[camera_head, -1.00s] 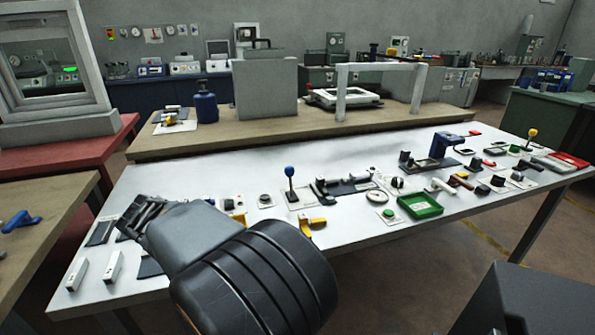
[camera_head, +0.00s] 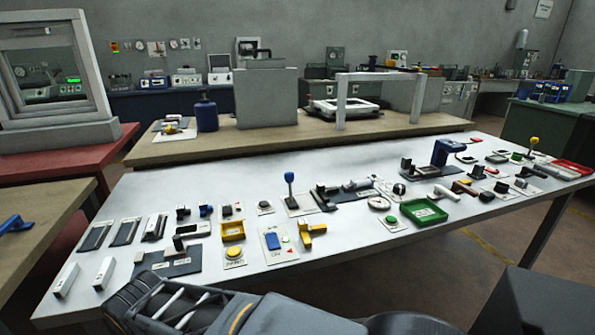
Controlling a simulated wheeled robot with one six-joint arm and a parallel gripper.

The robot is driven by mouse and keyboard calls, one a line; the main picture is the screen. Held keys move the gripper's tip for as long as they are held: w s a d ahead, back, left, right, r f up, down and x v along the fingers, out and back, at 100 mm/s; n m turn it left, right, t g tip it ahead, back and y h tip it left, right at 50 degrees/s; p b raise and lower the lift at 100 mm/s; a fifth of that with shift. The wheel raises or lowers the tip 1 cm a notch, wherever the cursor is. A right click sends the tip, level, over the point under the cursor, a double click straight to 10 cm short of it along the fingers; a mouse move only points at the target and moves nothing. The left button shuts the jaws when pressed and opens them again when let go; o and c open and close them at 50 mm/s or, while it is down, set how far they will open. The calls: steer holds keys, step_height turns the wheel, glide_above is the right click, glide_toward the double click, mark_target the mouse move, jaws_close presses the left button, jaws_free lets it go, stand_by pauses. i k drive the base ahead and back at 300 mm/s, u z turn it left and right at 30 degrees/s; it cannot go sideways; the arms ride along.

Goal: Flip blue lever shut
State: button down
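Several blue parts are in view, and I cannot tell which one the task means. An upright lever with a blue ball knob (camera_head: 289,179) stands on a white plate in the middle of the white table. A small blue lever or knob (camera_head: 206,210) sits farther left among small fixtures. A blue handle (camera_head: 15,223) lies on the wooden table at the left edge. My gripper (camera_head: 150,302) is low at the front edge of the white table, apart from all of these. Its fingertips cannot be made out, so its opening is unclear.
The white table (camera_head: 345,236) is crowded with switches, a yellow button (camera_head: 234,252), a yellow handle (camera_head: 312,231), a green tray (camera_head: 423,213) and a tall blue clamp-like piece (camera_head: 447,150). A wooden bench with a grey frame (camera_head: 339,100) stands behind. The table's back strip is clear.

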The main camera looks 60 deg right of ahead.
mark_target(289, 177)
steer(key=k, duration=1.3)
steer(key=z, duration=0.7)
steer(key=i, duration=0.8)
steer(key=z, duration=0.45)
